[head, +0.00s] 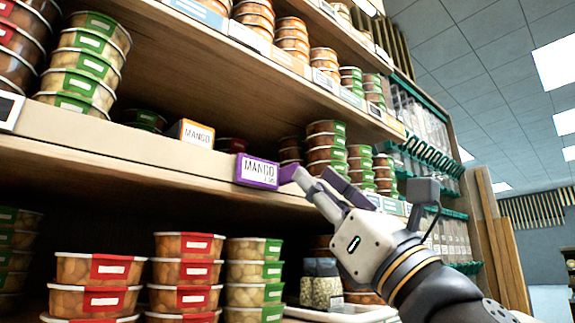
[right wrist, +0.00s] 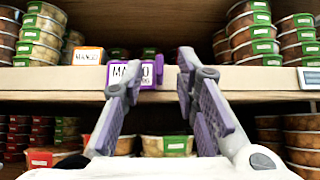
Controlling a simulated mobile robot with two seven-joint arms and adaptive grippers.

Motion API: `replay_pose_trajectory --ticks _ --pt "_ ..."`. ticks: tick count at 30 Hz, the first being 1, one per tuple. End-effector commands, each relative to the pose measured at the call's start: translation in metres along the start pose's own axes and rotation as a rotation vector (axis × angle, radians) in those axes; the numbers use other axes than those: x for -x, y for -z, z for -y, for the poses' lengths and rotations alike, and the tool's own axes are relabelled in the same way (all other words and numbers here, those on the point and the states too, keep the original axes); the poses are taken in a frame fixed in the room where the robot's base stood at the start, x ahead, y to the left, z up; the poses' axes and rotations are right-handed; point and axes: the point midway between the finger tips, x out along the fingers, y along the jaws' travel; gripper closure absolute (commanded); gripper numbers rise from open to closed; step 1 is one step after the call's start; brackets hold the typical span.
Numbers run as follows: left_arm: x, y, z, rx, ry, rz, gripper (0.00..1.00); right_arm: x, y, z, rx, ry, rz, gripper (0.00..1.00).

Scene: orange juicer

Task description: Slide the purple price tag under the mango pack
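The purple price tag (head: 257,171), printed MANGO, is at the shelf's front edge. It also shows in the right wrist view (right wrist: 148,80), partly covered by a finger. My right gripper (head: 307,175) is at the tag's right side, with one fingertip at or very near its edge. In the right wrist view the fingers (right wrist: 157,68) are spread with a clear gap and hold nothing. An orange-framed sign (head: 192,132) also reads MANGO and stands on the shelf behind and left of the tag. I cannot tell which tub is the mango pack. My left gripper is out of view.
Green-labelled tubs (head: 327,148) stand stacked on the same shelf, right of the tag. More stacks (head: 82,68) stand at its left. The wooden shelf edge (head: 130,152) runs across. The shelf around the orange sign is fairly open.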

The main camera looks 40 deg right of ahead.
Motion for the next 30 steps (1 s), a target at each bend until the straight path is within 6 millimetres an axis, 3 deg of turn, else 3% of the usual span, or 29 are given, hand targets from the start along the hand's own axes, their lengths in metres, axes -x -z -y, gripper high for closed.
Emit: replay_pose_trajectory --ticks 3,9,19,23,30 --pt "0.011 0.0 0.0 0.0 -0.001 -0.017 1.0 -0.031 -0.002 -0.001 0.001 -0.001 -0.001 0.72" --pt "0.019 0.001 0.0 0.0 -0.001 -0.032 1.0 -0.062 0.001 -0.001 0.002 -0.002 -0.004 0.72" --pt "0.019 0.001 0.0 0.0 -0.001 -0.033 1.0 -0.067 0.005 -0.001 0.002 -0.002 -0.008 0.72" --pt "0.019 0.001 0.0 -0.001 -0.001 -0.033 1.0 -0.067 0.005 -0.001 0.002 -0.002 -0.008 1.0" --pt "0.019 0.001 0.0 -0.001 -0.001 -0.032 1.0 -0.067 0.005 -0.001 0.002 -0.002 -0.007 1.0"
